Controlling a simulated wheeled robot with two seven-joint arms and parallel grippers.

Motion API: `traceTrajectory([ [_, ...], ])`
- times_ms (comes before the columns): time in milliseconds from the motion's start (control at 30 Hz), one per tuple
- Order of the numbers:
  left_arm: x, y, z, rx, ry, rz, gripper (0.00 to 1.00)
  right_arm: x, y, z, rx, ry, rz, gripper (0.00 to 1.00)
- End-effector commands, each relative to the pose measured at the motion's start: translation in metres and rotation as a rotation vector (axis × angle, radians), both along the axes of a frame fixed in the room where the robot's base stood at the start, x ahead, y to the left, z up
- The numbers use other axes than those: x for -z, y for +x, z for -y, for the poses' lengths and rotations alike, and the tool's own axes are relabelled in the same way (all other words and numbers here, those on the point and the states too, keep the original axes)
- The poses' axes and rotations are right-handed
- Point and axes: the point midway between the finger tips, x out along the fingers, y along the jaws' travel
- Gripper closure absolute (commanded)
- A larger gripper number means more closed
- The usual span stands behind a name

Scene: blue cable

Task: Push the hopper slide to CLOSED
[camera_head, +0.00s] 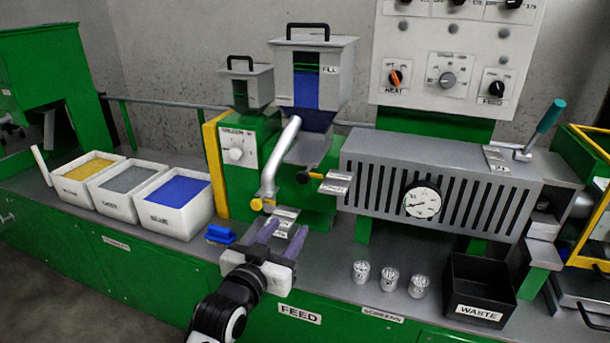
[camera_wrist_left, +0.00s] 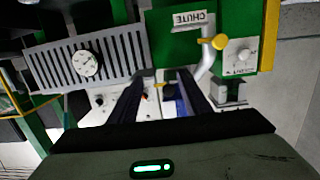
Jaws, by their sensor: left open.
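The feed hopper (camera_head: 320,75) has a grey top, a blue window and a "FILL" label, and stands on the green machine. Below it, a black knob (camera_head: 303,177) with a yellowish stem sticks out beside small labels (camera_head: 336,183), too small to read; I take it for the slide's handle. My left gripper (camera_head: 285,228) is open and empty, in front of and below the knob, apart from it. In the left wrist view, which looks turned over, its two dark fingers (camera_wrist_left: 162,95) stand apart with machine parts seen between them. My right gripper is not in view.
A bent silver chute pipe (camera_head: 281,160) with a yellow knob stands left of the handle. The slotted barrel housing (camera_head: 440,180) with a gauge is at right. Several cups, a black waste bin (camera_head: 480,288) and white material trays (camera_head: 174,200) stand on the bench.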

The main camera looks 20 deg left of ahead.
Motion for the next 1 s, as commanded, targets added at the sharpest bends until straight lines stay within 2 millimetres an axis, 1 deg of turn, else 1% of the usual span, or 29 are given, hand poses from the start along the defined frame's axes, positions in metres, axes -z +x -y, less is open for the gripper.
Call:
traceTrajectory([
  [33,-0.026,0.012,-0.002,-0.009,-0.007,0.044,0.56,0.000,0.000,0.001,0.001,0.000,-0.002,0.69],
  [100,-0.047,0.021,-0.005,-0.017,-0.011,0.081,0.56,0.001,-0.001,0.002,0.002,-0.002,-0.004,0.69],
  [200,-0.061,0.029,-0.007,-0.023,-0.014,0.105,0.56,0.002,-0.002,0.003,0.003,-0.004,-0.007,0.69],
  [367,-0.063,0.050,-0.007,-0.024,-0.014,0.108,0.56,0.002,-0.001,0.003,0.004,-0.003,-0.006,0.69],
  [600,-0.062,0.094,-0.005,-0.024,-0.014,0.107,0.56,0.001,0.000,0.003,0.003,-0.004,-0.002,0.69],
  [700,-0.063,0.108,-0.005,-0.023,-0.014,0.106,0.56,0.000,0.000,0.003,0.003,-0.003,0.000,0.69],
  [800,-0.062,0.119,-0.004,-0.024,-0.014,0.107,0.56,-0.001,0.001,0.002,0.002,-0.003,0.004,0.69],
  [1000,-0.061,0.128,-0.004,-0.023,-0.014,0.106,0.56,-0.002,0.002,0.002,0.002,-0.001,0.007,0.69],
])
